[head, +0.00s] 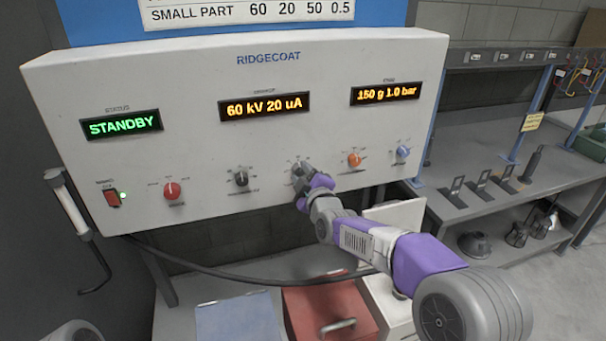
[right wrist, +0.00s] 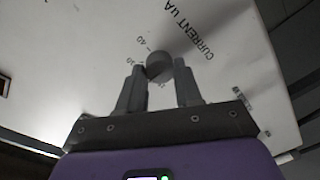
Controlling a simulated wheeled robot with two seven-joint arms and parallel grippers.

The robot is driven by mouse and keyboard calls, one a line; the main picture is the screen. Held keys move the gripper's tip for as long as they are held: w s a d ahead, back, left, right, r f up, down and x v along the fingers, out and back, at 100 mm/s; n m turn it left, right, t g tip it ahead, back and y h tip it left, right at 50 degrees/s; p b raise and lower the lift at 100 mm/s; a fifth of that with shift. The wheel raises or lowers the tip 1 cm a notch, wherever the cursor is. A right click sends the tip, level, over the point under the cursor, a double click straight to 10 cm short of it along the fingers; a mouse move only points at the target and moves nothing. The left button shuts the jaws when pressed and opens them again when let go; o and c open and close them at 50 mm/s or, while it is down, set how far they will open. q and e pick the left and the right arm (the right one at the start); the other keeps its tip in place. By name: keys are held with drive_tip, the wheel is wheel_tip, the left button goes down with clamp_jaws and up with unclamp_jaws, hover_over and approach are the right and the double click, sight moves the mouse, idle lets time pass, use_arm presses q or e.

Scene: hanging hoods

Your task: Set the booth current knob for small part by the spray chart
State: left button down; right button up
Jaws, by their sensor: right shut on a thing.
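The current knob (right wrist: 160,66), a grey round knob, shows in the right wrist view between my right gripper's fingers, beside the printed words "CURRENT uA". My right gripper (head: 304,178) is shut on it at the panel front. In the head view the gripper hides most of this knob. The spray chart (head: 245,12) is at the top, partly cut off; its row reads "SMALL PART 60 20 50 0.5". The middle display (head: 264,106) on the white booth panel (head: 215,70) reads "60 kV 20 uA". My left gripper is not in view.
The panel also bears a red knob (head: 172,190), a black knob (head: 241,177), an orange knob (head: 354,160) and a blue knob (head: 403,152). The status display (head: 121,124) reads "STANDBY"; the right display (head: 386,93) reads "150 g 1.0 bar". A red box (head: 318,307) stands below.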

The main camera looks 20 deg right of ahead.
idle(0.4)
drive_tip(key=o, duration=1)
drive_tip(key=shift+o, duration=0.2)
drive_tip(key=s, duration=0.7)
drive_tip(key=shift+s+d, duration=0.2)
drive_tip(key=shift+s, duration=0.1)
